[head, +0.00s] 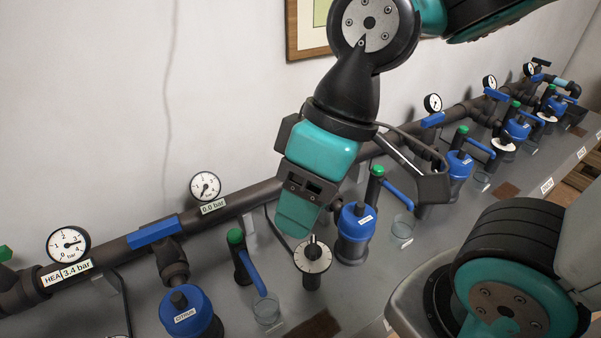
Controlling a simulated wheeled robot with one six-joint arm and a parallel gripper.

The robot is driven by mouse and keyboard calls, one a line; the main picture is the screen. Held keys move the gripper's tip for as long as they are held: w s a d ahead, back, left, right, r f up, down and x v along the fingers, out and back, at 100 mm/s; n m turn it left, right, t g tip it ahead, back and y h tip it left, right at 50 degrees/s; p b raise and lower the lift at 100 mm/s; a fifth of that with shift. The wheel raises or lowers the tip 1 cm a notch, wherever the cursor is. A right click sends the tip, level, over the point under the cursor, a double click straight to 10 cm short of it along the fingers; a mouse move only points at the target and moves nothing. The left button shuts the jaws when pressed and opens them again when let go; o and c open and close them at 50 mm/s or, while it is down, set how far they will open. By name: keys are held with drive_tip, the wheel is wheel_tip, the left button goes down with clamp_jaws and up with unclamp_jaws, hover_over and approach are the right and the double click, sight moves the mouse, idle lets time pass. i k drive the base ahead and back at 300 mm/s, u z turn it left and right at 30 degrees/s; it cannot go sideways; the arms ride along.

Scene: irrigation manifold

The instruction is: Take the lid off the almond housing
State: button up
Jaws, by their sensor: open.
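Several blue filter housings stand along the bench. The nearest housing (188,312), bottom left, reads CITRUS. The label on the middle housing (356,228) is too small to read, so I cannot tell which housing is almond. The housings farther right (459,165) (517,129) also have unreadable labels. My gripper (360,203) is open, pointing down over the middle housing, and appears empty. Its teal part is to the left of that housing and its dark part to the right. Depth and contact between them are unclear.
A dark pipe (245,200) with gauges (205,186) and blue valve handles (153,231) runs along the wall. A white dial (312,257), a green-capped valve (236,238) and a clear cup (266,310) stand nearby. Another clear cup (403,227) is right of the middle housing.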

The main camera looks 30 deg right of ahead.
sight(356, 223)
drive_tip(key=k, duration=1)
drive_tip(key=z, duration=1.6)
drive_tip(key=i, duration=1)
drive_tip(key=u, duration=2.2)
